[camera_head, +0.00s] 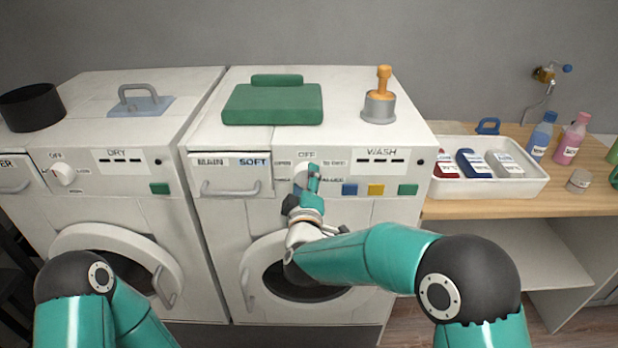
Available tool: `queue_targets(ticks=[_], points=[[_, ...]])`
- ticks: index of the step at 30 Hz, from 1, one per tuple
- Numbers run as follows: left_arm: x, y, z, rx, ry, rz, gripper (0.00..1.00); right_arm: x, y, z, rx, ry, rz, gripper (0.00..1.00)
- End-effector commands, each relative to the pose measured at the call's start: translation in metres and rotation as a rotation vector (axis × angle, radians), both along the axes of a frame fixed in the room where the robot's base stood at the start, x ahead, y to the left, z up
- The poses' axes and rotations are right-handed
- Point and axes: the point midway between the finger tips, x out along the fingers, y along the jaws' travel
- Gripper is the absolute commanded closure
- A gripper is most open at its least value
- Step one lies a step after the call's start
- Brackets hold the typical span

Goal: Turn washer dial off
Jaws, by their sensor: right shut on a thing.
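The washer (400,215) is the white machine in the middle, labelled WASH. Its white dial (301,178) sits on the front panel under the word OFF, partly hidden by my right gripper. My right gripper (312,180) reaches up in front of the panel and is shut on the dial. Where the dial points is hard to make out behind the fingers. My left arm shows at the lower left, but its gripper is not in view.
The dryer (95,210) stands left with its own dial (65,174). A green folded item (272,103) and an orange-handled grey object (380,105) sit on the washer. A white tray (490,190) and bottles (541,137) stand on the wooden counter (480,208) at right.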

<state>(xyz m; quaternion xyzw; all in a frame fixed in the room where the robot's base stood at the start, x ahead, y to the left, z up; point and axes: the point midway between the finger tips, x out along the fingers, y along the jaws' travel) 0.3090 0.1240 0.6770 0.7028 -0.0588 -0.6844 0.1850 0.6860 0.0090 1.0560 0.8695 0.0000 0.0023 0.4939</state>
Motion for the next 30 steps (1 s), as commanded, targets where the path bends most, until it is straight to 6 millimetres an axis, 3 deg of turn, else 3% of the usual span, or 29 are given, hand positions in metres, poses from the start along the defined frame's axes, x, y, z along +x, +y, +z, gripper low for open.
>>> queue_targets(ticks=[1,15,30], points=[[0.0,0.0,0.004,0.0,0.0,0.0,0.6,-0.001,-0.003,-0.009,-0.046,0.023,-0.004,0.77],[0.0,0.0,0.018,0.0,0.0,0.0,0.6,-0.001,-0.004,-0.01,-0.428,0.023,-0.004,0.77],[0.0,0.0,0.022,0.0,0.0,0.0,0.6,-0.001,-0.004,-0.01,-0.558,0.021,-0.004,0.77]])
